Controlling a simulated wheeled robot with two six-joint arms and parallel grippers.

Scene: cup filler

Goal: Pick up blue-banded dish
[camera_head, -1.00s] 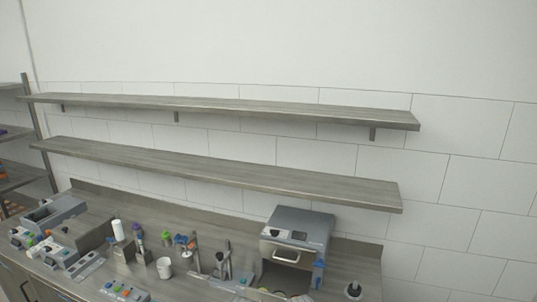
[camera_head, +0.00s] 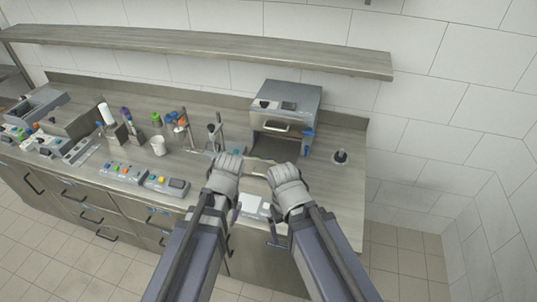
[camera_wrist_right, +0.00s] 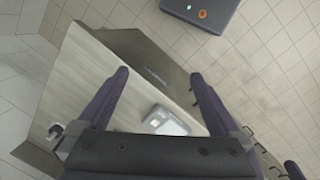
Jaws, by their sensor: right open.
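I cannot make out a blue-banded dish in either view; my arms cover part of the counter front. Low items with a pale rim (camera_head: 262,160) show partly between my wrists, too small to identify. My right gripper (camera_wrist_right: 158,73) is open and empty in the right wrist view, its two dark purple fingers spread above the counter edge. In the head view my right gripper (camera_head: 275,230) hangs at the counter's front. My left gripper (camera_head: 236,212) is to the left of it, mostly hidden by its own arm, its jaw opening unclear.
A grey boxy machine (camera_head: 285,115) stands at the back of the counter (camera_head: 335,205). A white-topped device (camera_head: 251,204) sits near the front edge, also in the right wrist view (camera_wrist_right: 166,121). A white cup (camera_head: 158,146), bottles and button panels (camera_head: 124,172) stand left. A shelf (camera_head: 200,47) runs above.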

